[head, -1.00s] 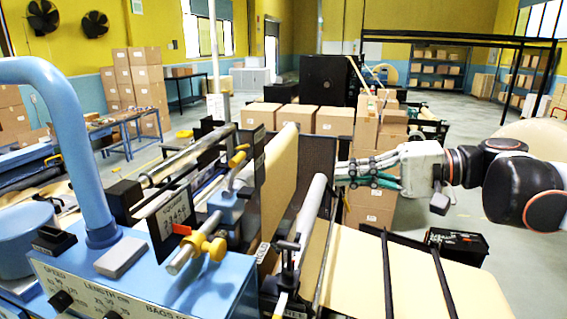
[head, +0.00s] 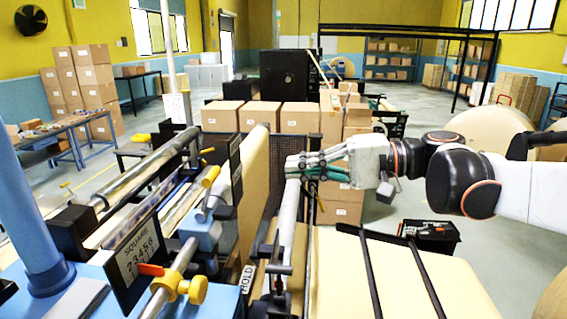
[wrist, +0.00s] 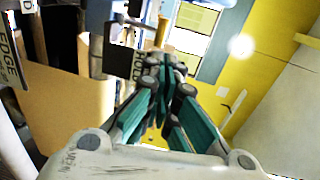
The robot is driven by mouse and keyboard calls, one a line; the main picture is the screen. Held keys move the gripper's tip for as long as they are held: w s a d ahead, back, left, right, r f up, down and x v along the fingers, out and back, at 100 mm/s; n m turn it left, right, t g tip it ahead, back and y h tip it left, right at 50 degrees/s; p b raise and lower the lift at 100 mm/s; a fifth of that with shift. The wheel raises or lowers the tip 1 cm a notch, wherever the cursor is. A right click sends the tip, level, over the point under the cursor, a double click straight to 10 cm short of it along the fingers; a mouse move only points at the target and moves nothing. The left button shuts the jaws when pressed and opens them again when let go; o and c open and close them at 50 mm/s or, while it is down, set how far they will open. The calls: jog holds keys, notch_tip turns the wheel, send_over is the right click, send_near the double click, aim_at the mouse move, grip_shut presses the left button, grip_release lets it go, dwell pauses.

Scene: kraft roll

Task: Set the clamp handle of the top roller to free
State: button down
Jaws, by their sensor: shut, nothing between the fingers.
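A pale roller (head: 289,222) runs away from me in the middle of the head view. A dark T-shaped handle (head: 272,269) stands at its near end, beside a plate marked HOLD (head: 247,278). I cannot tell for sure whether this is the top roller's clamp handle or how it is set. My gripper (head: 289,166) is shut and empty, its green-sided fingers at or above the roller's far end. In the wrist view the fingertips (wrist: 164,66) are together, in front of a dark plate with HOLD lettering (wrist: 137,64). Contact cannot be told.
A yellow knob (head: 190,290) and a red lever (head: 151,269) sit on the blue machine at left. A tan paper sheet (head: 345,275) with dark bars lies right of the roller. Boxes (head: 260,117) stand behind. Open floor lies at right.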

aim_at(215, 169)
jog(key=a+p, duration=0.1)
jog(key=a, duration=0.3)
jog(key=a+f+p, duration=0.1)
jog(key=a, duration=0.3)
jog(key=w+a, duration=0.1)
jog(key=a, duration=0.3)
jog(key=shift+a+f+p, duration=0.15)
jog(key=shift+f+p, duration=0.2)
jog(key=shift+p, duration=0.05)
jog(key=shift+a, duration=0.1)
jog(key=shift+a+r, duration=0.3)
jog(key=shift+a, duration=0.55)
jog(key=shift+r, duration=0.1)
jog(key=shift+w+d+r, duration=0.1)
jog(key=shift+d, duration=0.15)
